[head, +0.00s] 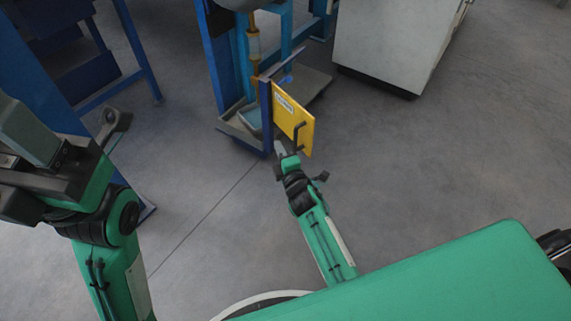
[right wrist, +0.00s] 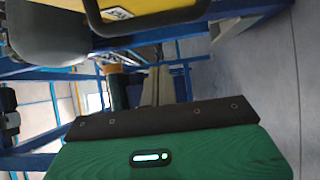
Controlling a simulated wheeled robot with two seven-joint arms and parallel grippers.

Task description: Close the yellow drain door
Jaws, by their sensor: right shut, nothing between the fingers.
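The yellow drain door (head: 294,115) stands open, swung out from the blue frame of the plate dryer (head: 229,62). It has a white label and a dark bar handle (head: 298,132) on its face. My right gripper (head: 279,148) is shut and empty, by the door's lower edge near its hinge side. I cannot tell whether the fingers touch the door. My left gripper (head: 32,135) is at the left edge, far from the door; its jaw state is unclear.
A blue metal stand (head: 135,50) is at the upper left. A white cabinet (head: 390,40) stands at the upper right. A grey tray (head: 253,117) sits low in the frame behind the door. The grey floor right of the door is clear.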

